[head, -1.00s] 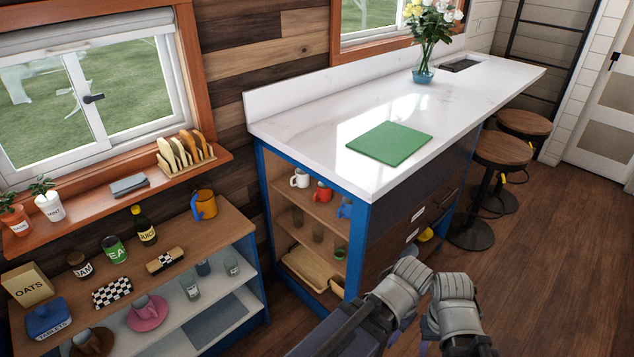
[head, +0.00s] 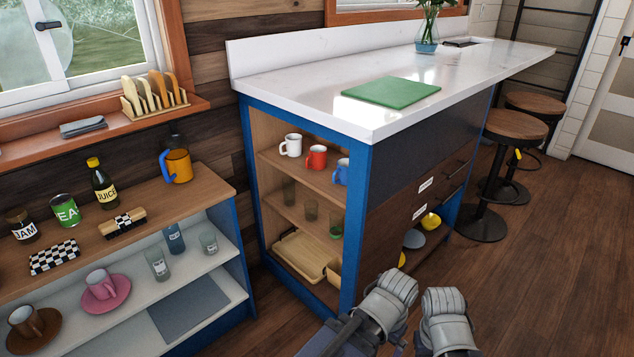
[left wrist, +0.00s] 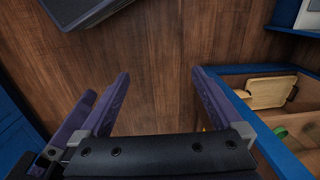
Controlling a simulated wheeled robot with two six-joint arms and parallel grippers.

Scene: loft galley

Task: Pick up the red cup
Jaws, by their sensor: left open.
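The red cup (head: 316,158) stands upright on the top shelf of the open-ended counter. It is between a white cup (head: 291,145) and a blue cup (head: 341,172). My left gripper (left wrist: 161,73) is open and empty in the left wrist view, with bare wood floor between its fingers. The red cup is not seen in that view. In the head view my arms reach in at the bottom, below and to the right of the cup, apart from the shelves. Their fingers cannot be made out there.
The counter's blue corner post (head: 355,225) stands beside the cups on the right. Lower shelves hold glasses (head: 311,210) and a wooden tray (head: 300,256). A green board (head: 391,91) lies on the white counter. A low shelf unit (head: 205,190) is at left. The floor at right is mostly free.

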